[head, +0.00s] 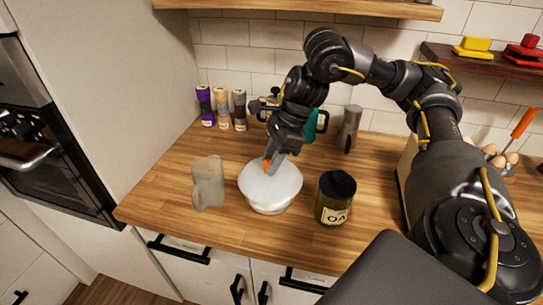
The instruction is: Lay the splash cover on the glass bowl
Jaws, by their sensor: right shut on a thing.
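The splash cover (271,184) is a pale, whitish disc with an orange knob near its middle. It lies level at the mouth of the glass bowl (271,206), which stands on the wooden counter. The cover hides the bowl's rim and inside, so I cannot tell if it rests on the rim or hovers just above it. My right gripper (273,161) points down from above and is shut on the cover's orange knob. My left gripper is not in view.
On the wooden counter (161,189), a grey translucent container (208,184) stands left of the bowl and a dark lidded jar (335,198) stands right. Shelves hang above.

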